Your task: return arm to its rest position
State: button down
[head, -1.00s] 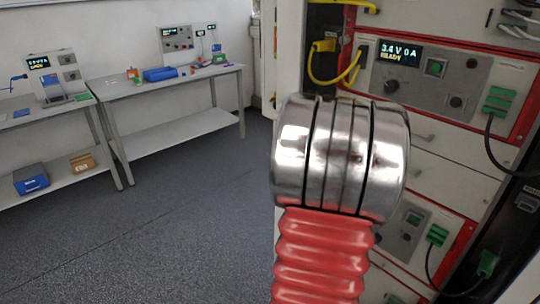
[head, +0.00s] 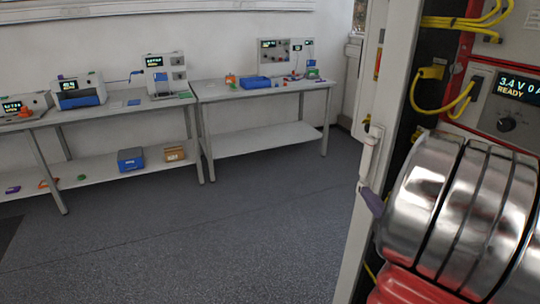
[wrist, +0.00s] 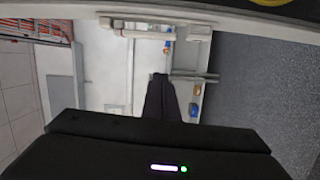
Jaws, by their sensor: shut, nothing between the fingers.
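My gripper (wrist: 160,78) shows in the wrist view as two dark fingers side by side, shut and empty. They point away from the camera over a tilted view of the room, with nothing touching them. In the head view my arm fills the lower right as a silver joint above red bellows. The joint hides part of the cycler cabinet, whose display (head: 523,88) reads 3.4 V 0 A READY.
The open cabinet door edge (head: 376,120) stands just left of my arm, with yellow cables (head: 440,92) behind. Benches (head: 262,92) line the far wall, holding instruments and a blue tray (head: 257,83). A blue box (head: 131,160) sits on a lower shelf. The grey floor (head: 250,225) between is clear.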

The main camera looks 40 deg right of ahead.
jog(key=w+a+r+m+g+y, duration=0.15)
jog(key=w+a+m+g, duration=0.55)
jog(key=a, duration=1)
jog(key=s+a+f+m+g+y, duration=0.1)
jog(key=s+a+m+y, duration=0.1)
jog(key=a, duration=1.1)
jog(key=s+a+f+m+g+y, duration=0.1)
jog(key=s+a, duration=0.6)
jog(key=a, duration=0.7)
jog(key=m+g+y, duration=0.1)
jog(key=m+y, duration=0.1)
jog(key=y, duration=0.1)
jog(key=shift+s, duration=0.25)
